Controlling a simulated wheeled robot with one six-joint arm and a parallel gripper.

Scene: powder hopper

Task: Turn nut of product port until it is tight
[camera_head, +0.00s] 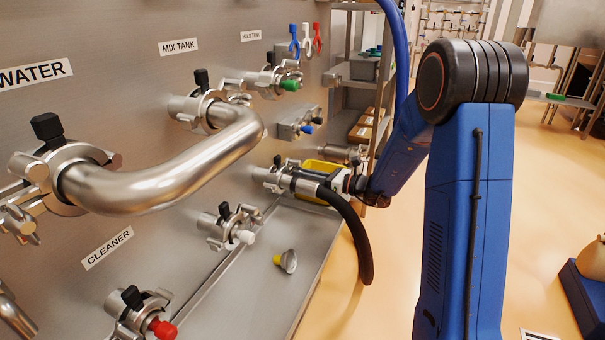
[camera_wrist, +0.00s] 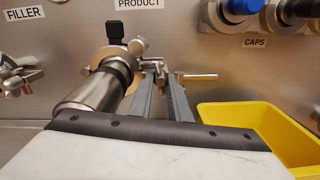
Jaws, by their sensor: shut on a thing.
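The product port's clamp (camera_wrist: 107,60) is on the steel panel below the PRODUCT label (camera_wrist: 138,4) in the wrist view. A steel hose end (camera_wrist: 95,90) is seated in it, and a black knob (camera_wrist: 115,31) stands on top. My gripper (camera_wrist: 157,68) reaches to the clamp's right side. Its two grey fingers are close together around the clamp's nut, which they mostly hide. In the head view, the port (camera_head: 268,179) has the black hose (camera_head: 352,225) hanging from it. My gripper (camera_head: 337,181) is there beside the hose, its fingertips hidden.
A yellow bin (camera_wrist: 245,120) stands close on the right in the wrist view. A bent steel pipe (camera_head: 170,180) juts from the panel at left in the head view. A loose cap with a yellow end (camera_head: 286,261) lies on the ledge below. The floor at right is mostly clear.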

